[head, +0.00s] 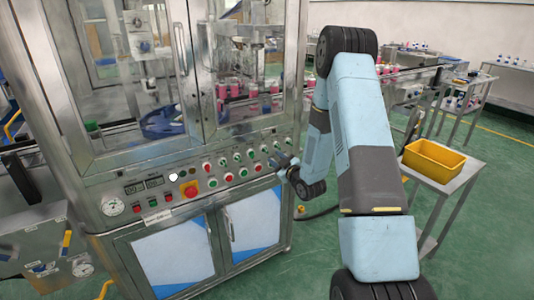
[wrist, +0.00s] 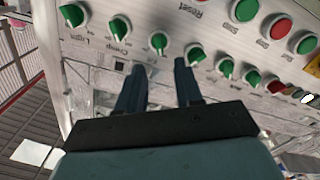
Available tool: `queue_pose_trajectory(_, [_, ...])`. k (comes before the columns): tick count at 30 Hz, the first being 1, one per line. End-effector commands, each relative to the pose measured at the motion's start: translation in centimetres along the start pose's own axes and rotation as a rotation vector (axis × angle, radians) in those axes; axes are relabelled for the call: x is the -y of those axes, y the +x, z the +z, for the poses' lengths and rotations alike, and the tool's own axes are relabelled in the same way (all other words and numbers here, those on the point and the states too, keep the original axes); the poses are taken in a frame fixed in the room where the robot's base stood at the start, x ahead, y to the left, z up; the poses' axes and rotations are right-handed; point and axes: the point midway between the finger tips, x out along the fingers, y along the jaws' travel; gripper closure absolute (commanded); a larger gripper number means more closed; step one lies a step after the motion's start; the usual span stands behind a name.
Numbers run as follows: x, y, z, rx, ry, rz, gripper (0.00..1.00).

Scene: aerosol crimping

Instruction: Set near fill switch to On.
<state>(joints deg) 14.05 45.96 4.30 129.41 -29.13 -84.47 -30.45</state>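The control panel shows a row of green rotary switches with small labels, upside down in the wrist view. The switch that seems to be labelled Fill (wrist: 158,43) is just beyond my fingertips, centred between them. Its exact knob angle is too small to read. My gripper (wrist: 159,66) is open and empty, its two dark fingers apart and pointing at this switch. I see no clear contact. In the head view my gripper (head: 283,161) is at the right end of the panel (head: 160,214), and hides part of it.
Neighbouring green switches (wrist: 118,28) and (wrist: 196,53) sit close on both sides. Red and green buttons (wrist: 281,28) are on the same panel. A red emergency stop (head: 189,187) is farther left. A yellow bin (head: 433,157) stands on a side table at the right.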

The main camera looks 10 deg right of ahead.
Motion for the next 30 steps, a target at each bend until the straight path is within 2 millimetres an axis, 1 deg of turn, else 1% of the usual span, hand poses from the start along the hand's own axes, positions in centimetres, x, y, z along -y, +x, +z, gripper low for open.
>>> queue_pose_trajectory(1, [0.1,0.9,-0.1,-0.002,0.0,-0.002,0.65])
queue_pose_trajectory(6, [0.1,3.8,0.0,-0.001,0.0,-0.001,0.65])
queue_pose_trajectory(12, [0.1,6.0,0.0,0.0,0.0,-0.002,0.65])
queue_pose_trajectory(18, [0.1,6.9,-0.1,0.0,0.0,-0.001,0.65])
queue_pose_trajectory(25, [0.1,6.9,-0.1,0.0,0.001,-0.001,0.65])
queue_pose_trajectory(26, [0.1,6.9,-0.1,0.0,0.001,-0.001,0.66])
queue_pose_trajectory(30, [0.1,6.9,-0.1,0.0,0.0,-0.001,0.79])
